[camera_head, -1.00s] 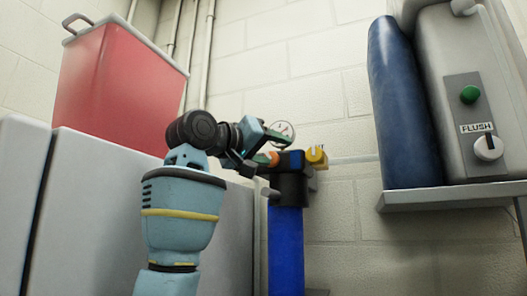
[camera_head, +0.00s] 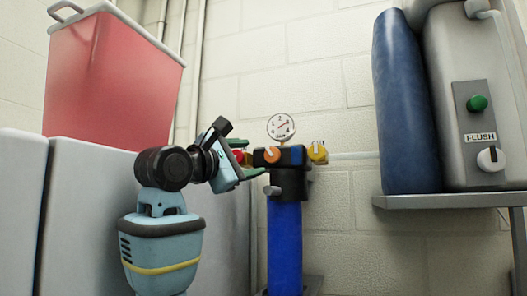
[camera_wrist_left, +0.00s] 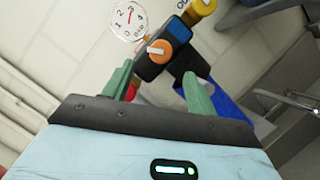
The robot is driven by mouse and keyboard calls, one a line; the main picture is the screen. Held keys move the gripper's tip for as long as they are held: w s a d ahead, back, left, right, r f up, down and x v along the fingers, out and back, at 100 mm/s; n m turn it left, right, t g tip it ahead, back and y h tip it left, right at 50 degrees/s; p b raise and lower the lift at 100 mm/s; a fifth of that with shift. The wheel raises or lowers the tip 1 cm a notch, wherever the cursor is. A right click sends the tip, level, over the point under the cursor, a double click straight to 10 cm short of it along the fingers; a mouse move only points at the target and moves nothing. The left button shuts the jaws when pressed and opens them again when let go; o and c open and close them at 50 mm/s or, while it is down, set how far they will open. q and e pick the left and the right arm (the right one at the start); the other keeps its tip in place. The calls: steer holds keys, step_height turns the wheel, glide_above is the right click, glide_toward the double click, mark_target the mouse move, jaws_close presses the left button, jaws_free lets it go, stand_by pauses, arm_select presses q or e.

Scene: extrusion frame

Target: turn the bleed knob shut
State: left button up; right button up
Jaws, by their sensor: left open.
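An orange knob (camera_head: 271,154) sits on the front of a black head (camera_head: 292,157) on top of a blue filter housing (camera_head: 285,245). In the left wrist view the orange knob (camera_wrist_left: 159,47) has a raised grip bar set at a slant. A red knob (camera_head: 238,156) shows at the head's left side, and a yellow knob (camera_head: 317,153) at its right. I cannot read which one is the bleed knob. My left gripper (camera_head: 247,158) is open just left of the head, its green fingers either side of the red knob in the picture. The orange knob is not gripped.
A round gauge (camera_head: 281,126) stands above the head. A shelf (camera_head: 455,200) at the right carries a blue cylinder (camera_head: 405,100) and a grey unit with a FLUSH switch (camera_head: 490,158). A red bin (camera_head: 115,75) stands on pale cabinets (camera_head: 90,185) at the left.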

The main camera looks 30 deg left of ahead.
mark_target(270, 156)
arm_select(q)
steer(key=shift+f+n, duration=0.1)
steer(key=shift+n, duration=0.2)
steer(key=shift+x, duration=3.85)
steer(key=c, duration=1)
